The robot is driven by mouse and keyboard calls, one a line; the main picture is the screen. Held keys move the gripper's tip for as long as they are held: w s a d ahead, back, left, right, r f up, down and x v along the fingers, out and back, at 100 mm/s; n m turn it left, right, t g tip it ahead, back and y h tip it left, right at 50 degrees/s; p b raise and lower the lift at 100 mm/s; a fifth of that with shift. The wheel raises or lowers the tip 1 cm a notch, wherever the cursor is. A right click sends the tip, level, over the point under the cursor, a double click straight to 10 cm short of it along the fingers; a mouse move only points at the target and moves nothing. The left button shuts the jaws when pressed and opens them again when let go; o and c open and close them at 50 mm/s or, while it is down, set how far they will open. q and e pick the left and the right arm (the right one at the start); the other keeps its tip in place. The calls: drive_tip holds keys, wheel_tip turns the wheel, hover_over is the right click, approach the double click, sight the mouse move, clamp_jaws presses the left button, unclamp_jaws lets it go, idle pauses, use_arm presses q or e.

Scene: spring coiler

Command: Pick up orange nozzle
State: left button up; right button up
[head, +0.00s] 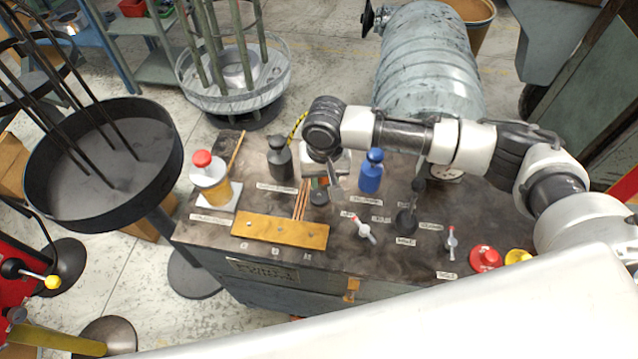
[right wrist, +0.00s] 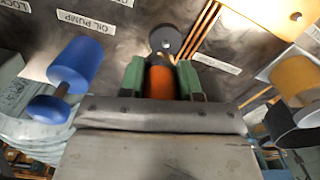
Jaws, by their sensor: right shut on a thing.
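The orange nozzle (right wrist: 160,83) shows in the right wrist view between the two green fingers of my right gripper (right wrist: 160,76). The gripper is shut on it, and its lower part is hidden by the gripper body. In the head view my right gripper (head: 324,186) is over the middle of the workbench, and the nozzle is mostly hidden there by the wrist. Just beyond the fingertips is a dark round piece (right wrist: 165,40) with a small hole. I cannot tell whether the nozzle touches it. My left gripper is not in view.
On the workbench (head: 340,262) stand a blue bottle (head: 370,175), a black bottle (head: 279,160) and a red-capped yellow bottle (head: 211,181). A yellow plate (head: 279,231) and copper rods (head: 300,203) lie near the front. Red (head: 486,259) and yellow caps are at the right.

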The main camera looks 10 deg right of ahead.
drive_tip(key=s+d+r, duration=0.6)
drive_tip(key=d, duration=0.2)
drive_tip(key=shift+s+d, duration=0.25)
drive_tip(key=shift+w+a, duration=0.1)
idle(0.9)
